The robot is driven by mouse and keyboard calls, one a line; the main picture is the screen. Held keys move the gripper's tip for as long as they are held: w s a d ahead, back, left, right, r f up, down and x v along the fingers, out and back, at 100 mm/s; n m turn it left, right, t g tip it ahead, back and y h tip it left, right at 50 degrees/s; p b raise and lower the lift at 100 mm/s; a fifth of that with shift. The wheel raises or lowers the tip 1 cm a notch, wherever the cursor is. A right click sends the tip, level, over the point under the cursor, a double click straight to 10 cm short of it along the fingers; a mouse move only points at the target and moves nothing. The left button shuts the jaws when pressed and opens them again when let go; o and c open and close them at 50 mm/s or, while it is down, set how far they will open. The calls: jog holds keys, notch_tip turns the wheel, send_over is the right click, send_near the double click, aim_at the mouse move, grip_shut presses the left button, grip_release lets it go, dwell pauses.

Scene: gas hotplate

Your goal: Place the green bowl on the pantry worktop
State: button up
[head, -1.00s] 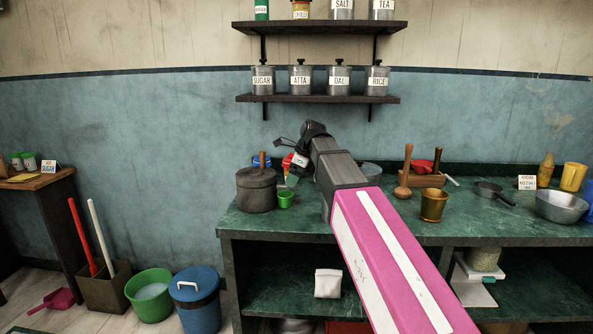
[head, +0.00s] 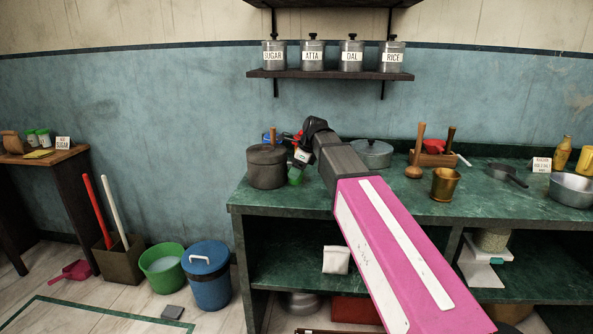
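A small green vessel (head: 296,176), apparently the green bowl, sits on the green marble worktop (head: 400,206) just right of the dark lidded pot (head: 267,167). My gripper (head: 300,157) is small and partly blurred in the head view, just above and behind the vessel's rim. My arm reaches in from the lower right. I cannot tell whether the fingers are apart or touch the vessel. A wooden side table (head: 66,156) at the left carries jars and a card. Which surface is the pantry worktop is not labelled.
Red and blue items stand behind my gripper. A grey lidded pan (head: 372,153), brass cup (head: 445,184) and frying pan (head: 505,174) occupy the worktop. A shelf of labelled tins (head: 330,74) hangs above. A green bucket (head: 161,268) and blue bin (head: 207,275) stand on the floor.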

jog(key=c, duration=0.4)
jog(key=o, duration=1)
jog(key=shift+r, duration=0.1)
jog(key=v, duration=1)
jog(key=shift+r, duration=0.3)
jog(key=shift+d, duration=0.1)
